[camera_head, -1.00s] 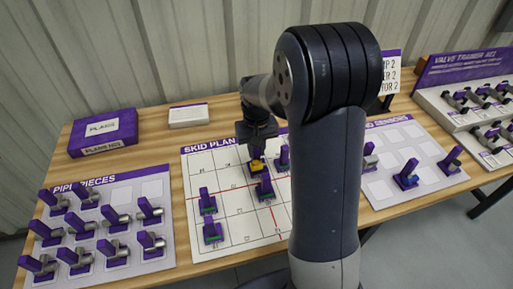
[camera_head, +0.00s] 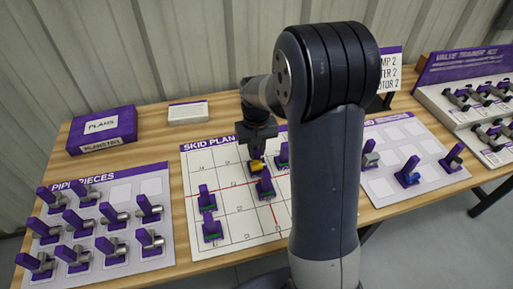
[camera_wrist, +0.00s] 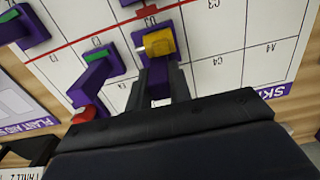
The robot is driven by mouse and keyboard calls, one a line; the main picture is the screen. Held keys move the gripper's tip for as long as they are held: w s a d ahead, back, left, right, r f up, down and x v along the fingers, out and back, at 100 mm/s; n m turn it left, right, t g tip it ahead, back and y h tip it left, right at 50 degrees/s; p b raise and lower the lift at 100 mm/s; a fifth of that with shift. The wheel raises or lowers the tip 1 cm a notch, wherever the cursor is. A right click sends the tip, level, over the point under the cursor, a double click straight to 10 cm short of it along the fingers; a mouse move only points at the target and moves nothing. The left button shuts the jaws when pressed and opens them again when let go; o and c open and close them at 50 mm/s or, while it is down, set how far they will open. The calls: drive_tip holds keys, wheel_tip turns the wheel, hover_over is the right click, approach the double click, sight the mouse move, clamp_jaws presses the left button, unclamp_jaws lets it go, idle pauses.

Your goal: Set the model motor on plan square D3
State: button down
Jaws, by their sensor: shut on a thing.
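My gripper (camera_wrist: 164,84) is shut on a purple-based piece with a yellow cylinder (camera_wrist: 159,42), which I take to be the model motor. In the head view the yellow piece (camera_head: 257,166) is under my gripper (camera_head: 257,150), over the upper part of the white skid plan (camera_head: 236,215). In the wrist view it sits left of squares marked C3 and C4.
Purple pieces with green parts stand close by on the plan: one (camera_head: 265,187) just below, one (camera_head: 282,157) to the right partly behind my arm. The pipe board (camera_head: 120,190) lies left, another piece board (camera_head: 430,145) right. A purple plans box (camera_head: 103,130) sits behind.

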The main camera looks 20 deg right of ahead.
drive_tip(key=c, duration=1.2)
unclamp_jaws()
drive_tip(key=shift+r, duration=0.2)
drive_tip(key=shift+r+p, duration=0.4)
drive_tip(key=shift+p, duration=0.15)
drive_tip(key=shift+r, duration=0.1)
drive_tip(key=shift+r+p, duration=2.75)
drive_tip(key=shift+r, duration=0.65)
